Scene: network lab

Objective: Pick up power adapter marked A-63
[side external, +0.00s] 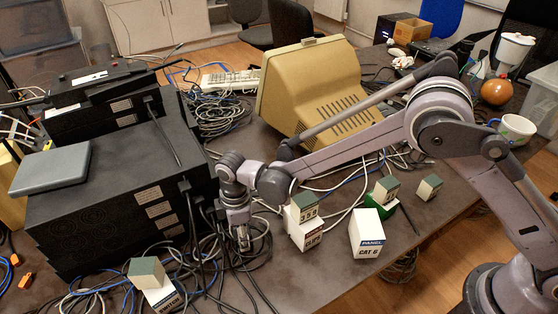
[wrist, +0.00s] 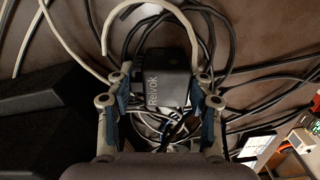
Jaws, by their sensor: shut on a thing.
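My gripper (side external: 241,238) points down among the cables beside the dark equipment stack in the side view. In the wrist view, the gripper (wrist: 161,92) has its two fingers on either side of a black power adapter (wrist: 168,86) and is shut on it. White lettering, seemingly "Revok", runs along the adapter. I cannot read an A-63 mark on it. In the side view the adapter is too small and dark to tell apart from the cables. I cannot tell whether it touches the table.
The black equipment stack (side external: 120,190) stands close left of my gripper. Labelled boxes, including a CAT 6 box (side external: 367,240), stand to the right. A beige monitor (side external: 310,85) stands behind. Black and white cables (wrist: 225,40) surround the adapter.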

